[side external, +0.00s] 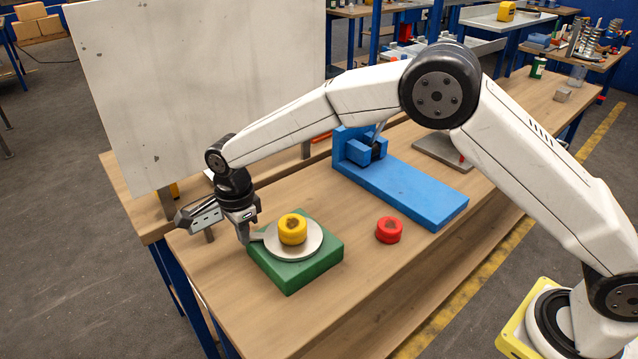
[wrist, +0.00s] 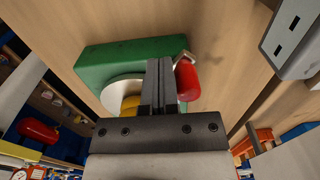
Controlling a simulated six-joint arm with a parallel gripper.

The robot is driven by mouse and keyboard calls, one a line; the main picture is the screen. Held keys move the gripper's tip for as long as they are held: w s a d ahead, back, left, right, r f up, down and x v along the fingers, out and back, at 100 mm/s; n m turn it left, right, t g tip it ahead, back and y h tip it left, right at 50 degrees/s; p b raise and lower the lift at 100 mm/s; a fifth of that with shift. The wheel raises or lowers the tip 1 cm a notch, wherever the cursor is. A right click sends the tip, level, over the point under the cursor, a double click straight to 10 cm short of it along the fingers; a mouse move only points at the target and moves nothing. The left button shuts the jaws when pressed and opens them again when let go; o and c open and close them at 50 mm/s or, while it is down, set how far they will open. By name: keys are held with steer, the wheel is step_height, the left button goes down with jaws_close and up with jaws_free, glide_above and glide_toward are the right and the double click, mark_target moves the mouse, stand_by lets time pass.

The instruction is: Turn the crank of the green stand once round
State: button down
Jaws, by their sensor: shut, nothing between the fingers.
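The green stand (side external: 295,274) sits on the wooden bench with a pale round disc (side external: 312,244) on top. A yellow ring-shaped piece (side external: 293,229) rests on the disc. In the wrist view the green stand (wrist: 105,60) is partly behind my fingers. A red upright grip (wrist: 188,82) with a bent metal piece at its end, apparently the crank handle, stands just right of my fingers. My gripper (side external: 244,238) is shut and empty, low at the stand's left corner; it also shows in the wrist view (wrist: 160,66). I cannot tell whether it touches the red grip, which is hidden in the side view.
A red ring (side external: 389,230) lies on the bench right of the stand. A long blue fixture (side external: 400,190) lies behind it. A large pale panel (side external: 200,80) stands upright at the back left. The bench in front of the red ring is clear.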

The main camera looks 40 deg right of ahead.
steer(key=shift+w, duration=0.1)
steer(key=shift+w+d, duration=0.55)
steer(key=shift+w, duration=0.25)
steer(key=shift+w, duration=0.1)
steer(key=shift+w+d, duration=0.6)
steer(key=shift+d, duration=0.1)
steer(key=shift+w+d, duration=0.6)
steer(key=shift+d, duration=0.25)
steer(key=shift+w+d, duration=0.2)
steer(key=shift+d, duration=0.3)
steer(key=shift+w+d, duration=0.2)
steer(key=shift+d, duration=0.25)
